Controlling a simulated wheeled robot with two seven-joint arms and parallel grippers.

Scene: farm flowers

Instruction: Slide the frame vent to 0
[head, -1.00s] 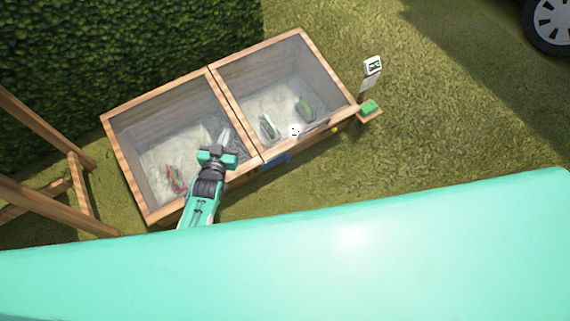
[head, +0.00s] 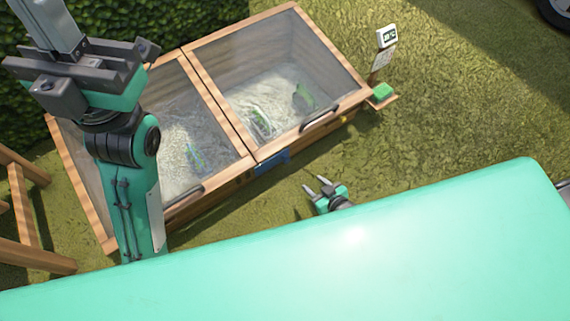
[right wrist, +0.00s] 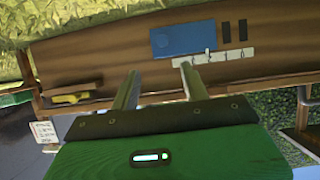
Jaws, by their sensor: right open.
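The frame vent is a blue sliding plate (head: 273,160) low on the wooden front of the cold frame. In the right wrist view the blue plate (right wrist: 183,38) lies beside two dark slots (right wrist: 235,31), which show uncovered. A white number scale (right wrist: 213,57) runs along it; its digits are too small to read surely. My right gripper (head: 316,184) is open and empty, in front of the frame and apart from the plate. In the right wrist view its fingers (right wrist: 157,70) point at the front board. My left gripper (head: 45,20) is raised at the upper left, fingers together, holding nothing visible.
The cold frame (head: 217,90) has two glazed lids with dark handles. A yellow part (right wrist: 72,98) sits on its front. A display post (head: 386,38) and a green block (head: 382,91) stand at its right end. Grass in front is clear.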

